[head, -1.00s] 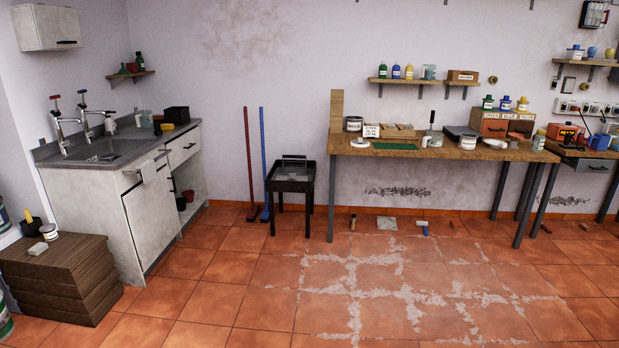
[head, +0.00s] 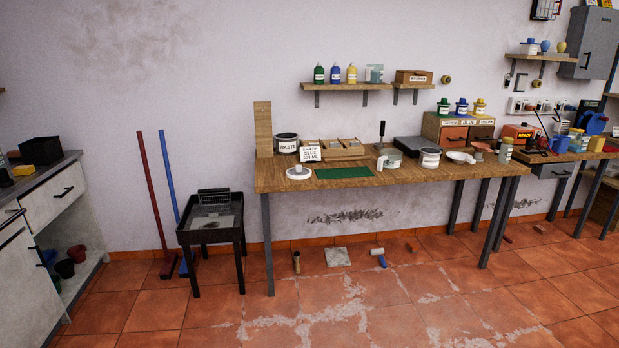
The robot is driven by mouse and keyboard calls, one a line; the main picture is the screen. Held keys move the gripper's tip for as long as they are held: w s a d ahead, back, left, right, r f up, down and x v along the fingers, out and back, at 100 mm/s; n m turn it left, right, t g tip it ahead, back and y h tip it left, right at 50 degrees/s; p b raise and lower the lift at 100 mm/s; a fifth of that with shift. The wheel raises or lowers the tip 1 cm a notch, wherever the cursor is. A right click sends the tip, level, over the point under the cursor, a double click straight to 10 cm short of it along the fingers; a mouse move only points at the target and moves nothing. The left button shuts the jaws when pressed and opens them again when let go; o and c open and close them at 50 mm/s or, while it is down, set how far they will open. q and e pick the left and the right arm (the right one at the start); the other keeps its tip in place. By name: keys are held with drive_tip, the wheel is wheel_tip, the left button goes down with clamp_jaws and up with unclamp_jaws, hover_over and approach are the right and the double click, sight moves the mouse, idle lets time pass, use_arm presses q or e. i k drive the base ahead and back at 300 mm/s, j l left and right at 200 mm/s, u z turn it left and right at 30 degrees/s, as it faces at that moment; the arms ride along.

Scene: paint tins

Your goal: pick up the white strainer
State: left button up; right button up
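A shallow white dish-like piece (head: 460,156) lies near the right end of the wooden workbench (head: 400,175); it may be the white strainer, but it is too small to tell. A round white piece with a raised middle (head: 299,173) lies at the bench's left front and looks more like a lid or plate. Neither of my grippers is in view, and nothing is seen touching either white piece.
The bench also holds a waste tin (head: 287,143), a green mat (head: 344,173), a handled pot (head: 389,159) and a white tin (head: 430,158). A black stand (head: 211,224) is left of it. A roller (head: 379,256) lies on the floor. The tiled floor in front is mostly clear.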

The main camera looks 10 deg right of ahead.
sight(458, 157)
drive_tip(key=i+z, duration=0.25)
drive_tip(key=i, duration=0.25)
drive_tip(key=i+z, duration=0.2)
drive_tip(key=i, duration=0.3)
drive_tip(key=i+j+z, duration=0.25)
drive_tip(key=i, duration=0.25)
drive_tip(key=i+j+z, duration=0.2)
drive_tip(key=i, duration=0.25)
drive_tip(key=i+l+z, duration=0.35)
drive_tip(key=i, duration=0.5)
drive_tip(key=i+j+z, duration=0.1)
drive_tip(key=i+z, duration=0.3)
drive_tip(key=i, duration=0.4)
